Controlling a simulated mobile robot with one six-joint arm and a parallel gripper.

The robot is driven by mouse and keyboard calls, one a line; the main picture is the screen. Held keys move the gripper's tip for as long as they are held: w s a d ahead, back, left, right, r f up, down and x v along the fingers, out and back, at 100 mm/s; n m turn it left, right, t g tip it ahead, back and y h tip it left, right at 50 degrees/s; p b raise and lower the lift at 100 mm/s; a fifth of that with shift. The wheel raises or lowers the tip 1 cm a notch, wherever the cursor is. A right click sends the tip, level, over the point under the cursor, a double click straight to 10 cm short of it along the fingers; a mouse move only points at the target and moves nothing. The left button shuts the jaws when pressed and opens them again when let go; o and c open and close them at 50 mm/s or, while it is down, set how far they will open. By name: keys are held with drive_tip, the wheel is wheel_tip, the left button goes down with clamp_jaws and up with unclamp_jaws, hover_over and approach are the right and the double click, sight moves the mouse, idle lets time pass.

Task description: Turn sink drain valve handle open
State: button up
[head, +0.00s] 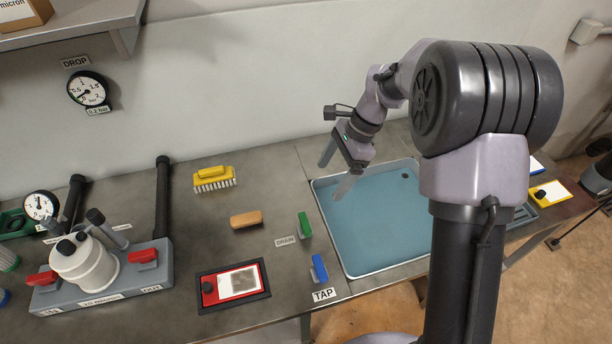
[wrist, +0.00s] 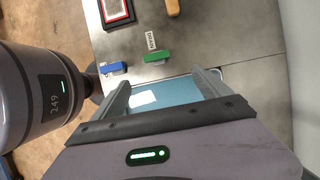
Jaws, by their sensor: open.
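The drain valve handle is a green lever (head: 304,225) beside the DRAIN label (head: 286,241), at the left edge of the sink (head: 375,225). It also shows in the wrist view (wrist: 157,56), ahead of the jaws. The blue tap handle (head: 319,268) stands nearer the front, by the TAP label (head: 324,295). My gripper (head: 336,170) is open and empty above the back left part of the sink. In the wrist view my gripper's fingers (wrist: 163,92) are wide apart with the sink between them, and they touch neither handle.
A wooden block (head: 246,219) and a yellow brush (head: 214,179) lie left of the drain handle. A red-framed tray (head: 233,285) lies at the front. A filter manifold with red handles (head: 88,262) stands far left. The counter behind the drain handle is clear.

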drive_tip(key=b, duration=0.2)
approach(305, 222)
drive_tip(key=b+x, duration=0.4)
drive_tip(key=x, duration=0.4)
drive_tip(key=shift+s+a+f+b, duration=0.1)
drive_tip(key=shift+f+b, duration=0.15)
drive_tip(key=shift+b, duration=0.05)
drive_tip(key=c, duration=1.4)
drive_tip(key=shift+o, duration=0.2)
